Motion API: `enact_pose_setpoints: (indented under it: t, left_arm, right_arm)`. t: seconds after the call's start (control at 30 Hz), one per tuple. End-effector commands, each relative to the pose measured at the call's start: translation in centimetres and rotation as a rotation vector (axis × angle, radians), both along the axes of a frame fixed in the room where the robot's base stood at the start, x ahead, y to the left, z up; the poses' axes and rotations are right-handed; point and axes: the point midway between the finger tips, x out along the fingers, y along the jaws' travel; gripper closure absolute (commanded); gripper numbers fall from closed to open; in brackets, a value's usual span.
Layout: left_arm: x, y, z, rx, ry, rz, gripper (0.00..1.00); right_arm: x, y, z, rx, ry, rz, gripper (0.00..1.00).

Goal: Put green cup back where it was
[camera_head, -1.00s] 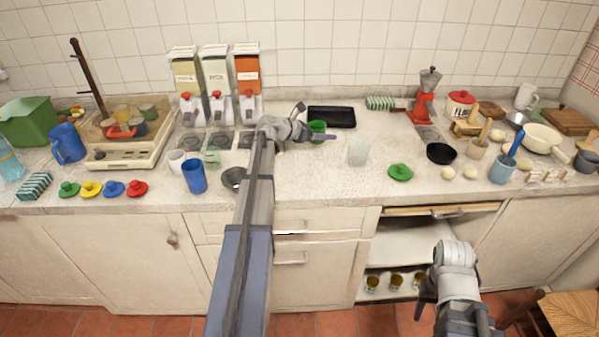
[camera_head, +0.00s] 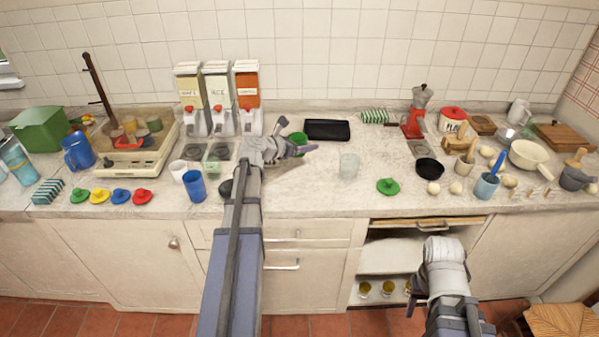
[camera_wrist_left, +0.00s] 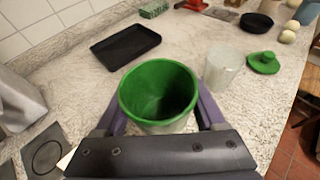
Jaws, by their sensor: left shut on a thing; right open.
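The green cup (camera_wrist_left: 158,92) is between the fingers of my left gripper (camera_wrist_left: 160,120) in the left wrist view, its open rim facing the camera. In the head view, my left gripper (camera_head: 296,148) is shut on the green cup (camera_head: 299,138), which is largely hidden behind the gripper. The cup is over the counter, in front of the dispensers; I cannot tell how high. My right gripper (camera_head: 412,298) is open and empty, low in front of the open cabinet, partly hidden by its arm.
A black tray (camera_head: 327,130) lies behind the cup. A clear glass (camera_head: 349,166) and a green lid (camera_head: 388,186) stand to its right. Three dispensers (camera_head: 218,100) with dark square pads stand left. Blue (camera_head: 194,186) and white cups are near them. Counter between tray and glass is clear.

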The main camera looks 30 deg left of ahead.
Motion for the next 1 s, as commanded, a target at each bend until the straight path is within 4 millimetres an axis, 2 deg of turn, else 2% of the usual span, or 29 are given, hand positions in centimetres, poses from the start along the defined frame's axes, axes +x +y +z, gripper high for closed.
enact_pose_setpoints:
  t: [0.4, 0.7, 1.0]
  left_arm:
    - [0.0, 0.0, -5.9, 0.0, 0.0, -0.001, 0.9]
    - [0.0, 0.0, -6.4, 0.001, 0.0, -0.001, 0.9]
    - [0.0, 0.0, -9.9, 0.001, 0.0, -0.001, 0.9]
  right_arm:
    - [0.0, 0.0, -5.9, 0.0, 0.0, 0.0, 0.5]
    - [0.0, 0.0, -6.5, 0.0, 0.0, 0.0, 0.5]
    - [0.0, 0.0, -9.9, 0.0, 0.0, 0.0, 0.5]
